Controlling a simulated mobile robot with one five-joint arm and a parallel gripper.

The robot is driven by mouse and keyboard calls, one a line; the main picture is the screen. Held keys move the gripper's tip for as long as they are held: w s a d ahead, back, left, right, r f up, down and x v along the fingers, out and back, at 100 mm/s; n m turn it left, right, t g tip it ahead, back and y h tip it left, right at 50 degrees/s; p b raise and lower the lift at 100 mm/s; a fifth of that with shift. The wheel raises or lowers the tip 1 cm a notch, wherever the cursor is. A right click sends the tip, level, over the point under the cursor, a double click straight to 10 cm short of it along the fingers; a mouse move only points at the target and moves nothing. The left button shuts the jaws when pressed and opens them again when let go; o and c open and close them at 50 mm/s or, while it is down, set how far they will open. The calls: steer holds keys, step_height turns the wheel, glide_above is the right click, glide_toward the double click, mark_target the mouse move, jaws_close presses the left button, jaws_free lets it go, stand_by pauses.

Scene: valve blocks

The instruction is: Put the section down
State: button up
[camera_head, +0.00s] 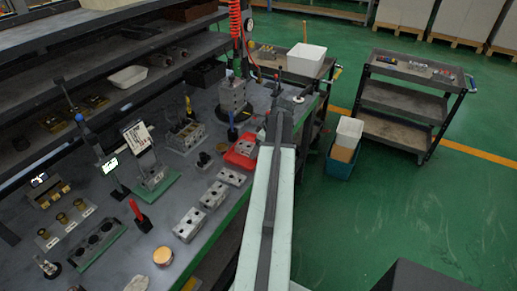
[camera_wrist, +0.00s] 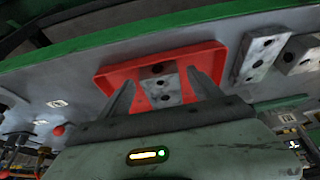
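The section, a grey metal block with dark holes, lies in the red tray in the wrist view (camera_wrist: 160,88). The red tray (camera_wrist: 112,74) also shows in the head view (camera_head: 233,158), on the bench left of my arm, partly hidden by it. My gripper (camera_wrist: 160,78) is over the tray in the wrist view, with one finger on each side of the section. The fingers stand apart, and red tray shows between them and the block. The lower end of the section is hidden by my gripper's body.
Similar grey blocks stand beside the tray on the bench, such as one nearby block (camera_head: 231,177) and a larger one (camera_head: 189,224). A stacked grey valve block (camera_head: 232,95) stands behind the tray. A red-handled tool (camera_head: 141,217) stands at the left. A cart (camera_head: 408,100) stands right.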

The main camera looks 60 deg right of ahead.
steer(key=shift+r, duration=0.1)
steer(key=p+v, duration=1.1)
steer(key=v, duration=0.1)
steer(key=shift+r, duration=0.1)
steer(key=w+a+f+g+y, duration=0.1)
steer(key=w+a, duration=0.9)
steer(key=a, duration=0.3)
steer(key=w+a+g, duration=0.1)
steer(key=w+a, duration=1)
steer(key=a, duration=0.1)
steer(key=w+a+g+h, duration=0.1)
steer(key=w+a+g, duration=0.1)
steer(key=a, duration=3.2)
steer(key=shift+w+a+f+g, duration=0.15)
steer(key=shift+w+f+g, duration=0.2)
steer(key=shift+w, duration=0.3)
